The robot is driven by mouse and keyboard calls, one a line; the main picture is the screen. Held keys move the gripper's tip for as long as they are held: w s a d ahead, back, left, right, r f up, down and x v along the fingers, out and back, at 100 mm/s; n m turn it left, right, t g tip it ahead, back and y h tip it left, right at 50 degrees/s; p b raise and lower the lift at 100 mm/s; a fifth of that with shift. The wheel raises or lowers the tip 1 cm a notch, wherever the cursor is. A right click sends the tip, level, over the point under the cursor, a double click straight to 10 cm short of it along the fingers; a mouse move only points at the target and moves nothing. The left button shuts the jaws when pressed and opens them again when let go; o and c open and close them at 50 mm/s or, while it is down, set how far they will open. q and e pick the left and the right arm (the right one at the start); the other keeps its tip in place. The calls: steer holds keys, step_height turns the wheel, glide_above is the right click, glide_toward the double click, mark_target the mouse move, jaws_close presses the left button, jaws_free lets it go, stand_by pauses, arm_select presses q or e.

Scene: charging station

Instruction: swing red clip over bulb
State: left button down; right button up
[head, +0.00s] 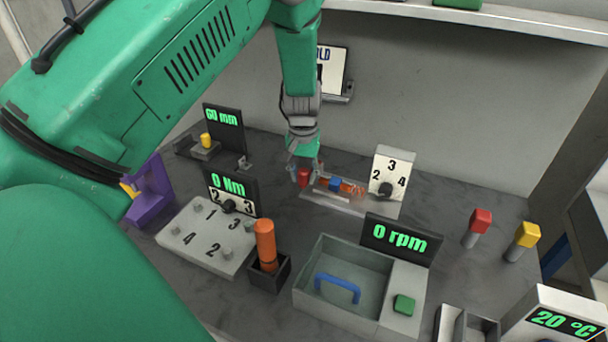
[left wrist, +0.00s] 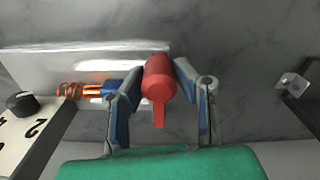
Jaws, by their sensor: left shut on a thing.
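The red clip (left wrist: 158,80) is between the two fingers of my left gripper (left wrist: 160,95) in the left wrist view, with a narrow red tab pointing toward the palm. In the head view the red clip (head: 303,178) shows small at the tips of my left gripper (head: 304,170), at the left end of a pale plate (head: 350,207). A blue block (head: 335,184) and an orange coil (head: 353,188) lie in line to its right on this plate. I cannot make out a bulb for certain. My right gripper is not in view.
A dial panel numbered 2, 3, 4 (head: 393,172) stands at the plate's right end. In front are a grey bin with a blue handle (head: 338,288), a 0 rpm display (head: 398,238) and an orange-handled tool (head: 265,243). A small metal bracket (head: 245,163) is to the left.

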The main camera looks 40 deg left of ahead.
arm_select(q)
steer(key=shift+a+f, duration=0.1)
steer(key=shift+w+d+n+p, duration=0.1)
steer(key=shift+d+n+p, duration=0.2)
steer(key=shift+d+p, duration=0.1)
steer(key=shift+w+d+n+p, duration=0.2)
steer(key=shift+d+n+p, duration=0.25)
steer(key=shift+n+p, duration=0.05)
steer(key=shift+w+d+n+p, duration=0.3)
steer(key=shift+d+n+p, duration=0.15)
steer(key=shift+n, duration=0.15)
steer(key=shift+w+d+n+p, duration=0.25)
steer(key=shift+d+n+p, duration=0.2)
steer(key=shift+n, duration=0.15)
steer(key=shift+w+d+n+p, duration=0.5)
steer(key=shift+w+d+n, duration=0.25)
steer(key=shift+n, duration=0.45)
steer(key=shift+w+d+f+n, duration=0.1)
steer(key=shift+w+d+n, duration=0.3)
steer(key=shift+n, duration=0.25)
steer(key=shift+w+d+f+n, duration=0.1)
steer(key=shift+w+d+n, duration=0.25)
steer(key=shift+n, duration=0.3)
steer(key=shift+a, duration=0.1)
